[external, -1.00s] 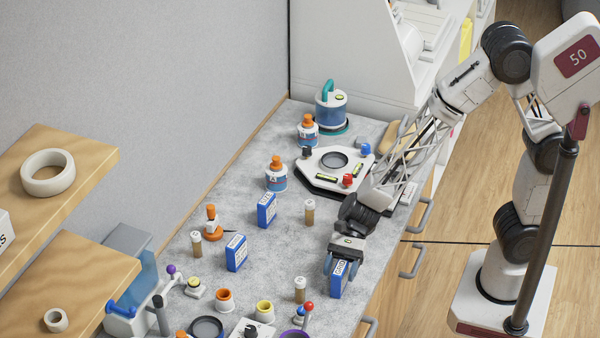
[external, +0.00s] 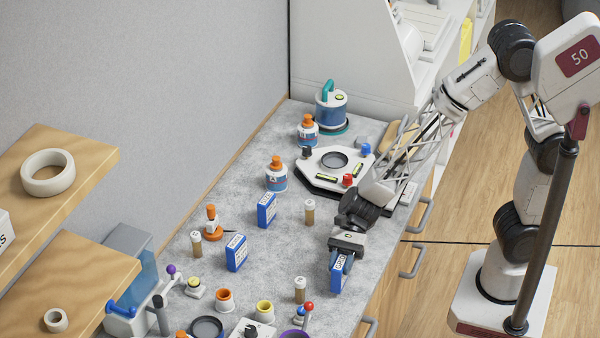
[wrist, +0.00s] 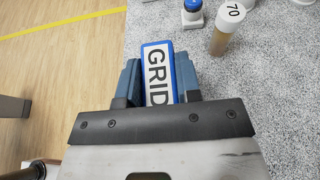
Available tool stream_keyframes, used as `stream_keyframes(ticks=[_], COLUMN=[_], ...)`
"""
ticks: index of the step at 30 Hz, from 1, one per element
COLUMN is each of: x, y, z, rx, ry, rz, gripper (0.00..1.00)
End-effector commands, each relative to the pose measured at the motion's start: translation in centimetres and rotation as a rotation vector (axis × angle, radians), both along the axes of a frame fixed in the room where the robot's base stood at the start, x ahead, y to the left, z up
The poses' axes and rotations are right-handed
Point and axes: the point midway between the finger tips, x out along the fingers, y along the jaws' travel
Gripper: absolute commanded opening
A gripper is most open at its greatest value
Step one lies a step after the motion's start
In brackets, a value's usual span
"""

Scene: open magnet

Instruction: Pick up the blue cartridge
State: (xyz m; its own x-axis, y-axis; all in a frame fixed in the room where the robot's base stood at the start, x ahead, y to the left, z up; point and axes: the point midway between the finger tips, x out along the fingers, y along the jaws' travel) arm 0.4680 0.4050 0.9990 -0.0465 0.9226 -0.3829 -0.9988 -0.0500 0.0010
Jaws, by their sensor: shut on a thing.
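A blue cartridge (external: 339,272) with a white label is between the fingers of my gripper (external: 341,262) near the front edge of the bench. In the wrist view the cartridge (wrist: 158,72) shows its label "GRID", with one blue-grey finger of my gripper (wrist: 158,85) on each side. The gripper is shut on it. Its lower part is hidden in the wrist view, and I cannot tell whether its base is clear of the bench. Two similar blue boxes stand farther left, one at the middle (external: 267,210) and one nearer (external: 236,253).
A vial of brown liquid (external: 300,289) stands just left of the held cartridge; its cap reads "70" in the wrist view (wrist: 227,30). A white device (external: 320,180) lies behind the gripper. Cups and knobs crowd the near end. The bench's right edge (external: 375,290) is close.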

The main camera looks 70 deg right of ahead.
Motion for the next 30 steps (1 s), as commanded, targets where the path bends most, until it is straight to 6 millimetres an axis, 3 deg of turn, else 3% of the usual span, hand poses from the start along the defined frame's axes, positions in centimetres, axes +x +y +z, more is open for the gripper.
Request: stream_keyframes(ticks=[9, 15, 30], x=[0.0, 0.0, 0.0], y=[0.0, 0.0, 0.0], z=[4.9, 7.1, 8.0], rx=[0.002, 0.001, 0.0], ry=[-0.005, -0.002, -0.001], rz=[0.001, 0.001, 0.0], gripper=[0.07, 0.07, 0.07])
